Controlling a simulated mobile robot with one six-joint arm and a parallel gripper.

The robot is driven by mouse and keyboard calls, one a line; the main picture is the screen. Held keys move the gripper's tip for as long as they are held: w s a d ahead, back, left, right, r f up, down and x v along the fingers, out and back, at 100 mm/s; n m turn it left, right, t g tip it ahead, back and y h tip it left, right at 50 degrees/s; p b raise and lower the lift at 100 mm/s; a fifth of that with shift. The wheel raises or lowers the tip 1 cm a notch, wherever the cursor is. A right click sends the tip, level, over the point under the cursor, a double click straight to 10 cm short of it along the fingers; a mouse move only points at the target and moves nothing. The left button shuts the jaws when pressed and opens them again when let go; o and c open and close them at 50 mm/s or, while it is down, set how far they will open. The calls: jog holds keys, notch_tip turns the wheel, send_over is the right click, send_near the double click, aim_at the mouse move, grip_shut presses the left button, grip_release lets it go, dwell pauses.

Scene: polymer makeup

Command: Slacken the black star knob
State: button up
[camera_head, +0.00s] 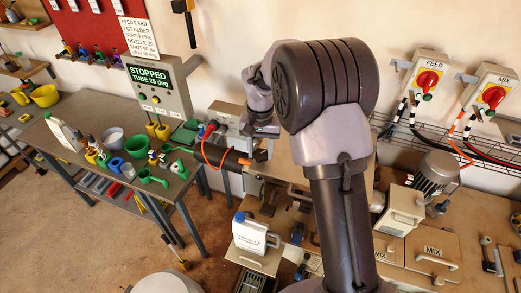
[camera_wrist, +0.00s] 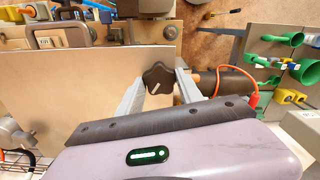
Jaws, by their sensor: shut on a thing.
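The black star knob (camera_wrist: 154,79) shows in the wrist view, dark and lobed with a pale line on its face. It stands at the edge of a flat tan panel (camera_wrist: 80,85). My gripper (camera_wrist: 161,78) has one pale finger on each side of the knob and is shut on it. A dark tube (camera_wrist: 228,82) with an orange cable lies just right of the knob. In the head view my arm reaches toward the dark tube (camera_head: 222,157); the gripper and knob are largely hidden there.
A display (camera_head: 153,80) reads STOPPED and a tube temperature. A grey table (camera_head: 80,135) at left holds cups, bottles and tools. A white jug (camera_head: 250,235) stands below the tube. FEED (camera_head: 428,80) and MIX (camera_head: 491,95) switches are on the right wall.

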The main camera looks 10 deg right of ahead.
aim_at(261, 155)
jog(key=o, duration=1.4)
jog(key=shift+c, duration=0.2)
jog(key=shift+r, duration=0.1)
notch_tip(261, 155, up, 17)
jog(key=p, duration=0.2)
jog(key=shift+r, duration=0.1)
jog(key=s+a+f+t+y+b, duration=0.1)
jog(key=s+f+t+b, duration=0.2)
jog(key=s+f+b, duration=0.9)
jog(key=s+a+f+t+y+b, duration=0.1)
jog(key=s+a+f+t+b, duration=0.1)
jog(key=s+f+b, duration=1)
jog(key=s+b, duration=0.3)
jog(key=s, duration=0.2)
jog(key=shift+a+f+t+b, duration=0.2)
jog(key=shift+t+b, duration=0.1)
jog(key=shift+t, duration=0.1)
